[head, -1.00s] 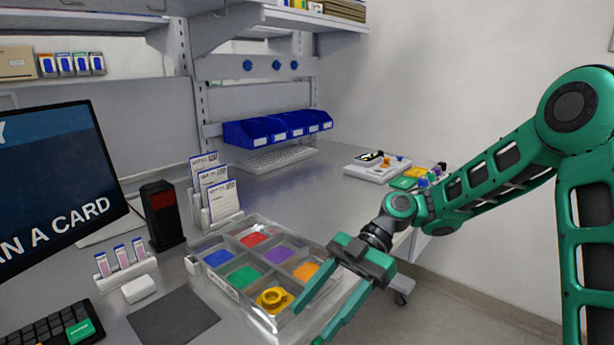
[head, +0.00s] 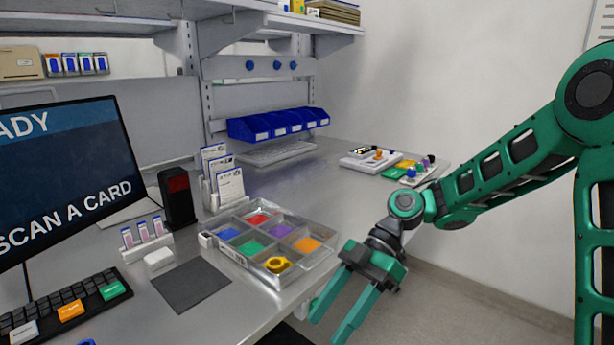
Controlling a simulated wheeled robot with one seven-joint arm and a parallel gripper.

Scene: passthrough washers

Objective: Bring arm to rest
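My gripper (head: 331,318) is at the lower right of the head view, off the right front edge of the bench. Its two green fingers point down and to the left, with a clear gap between them and nothing held. The sorting tray (head: 325,262) sits on the bench to the left of my gripper and apart from it. A yellow ring-like piece (head: 278,265) lies in the tray's front compartment. My arm reaches in from the right side.
The metal bench (head: 236,312) has a monitor (head: 70,170), a keyboard (head: 40,310), a card rack (head: 228,187) and a dark mat (head: 190,286). Blue bins (head: 278,123) hang at the back. Small coloured parts (head: 412,170) lie at the far right end. Open floor (head: 450,310) lies right of the bench.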

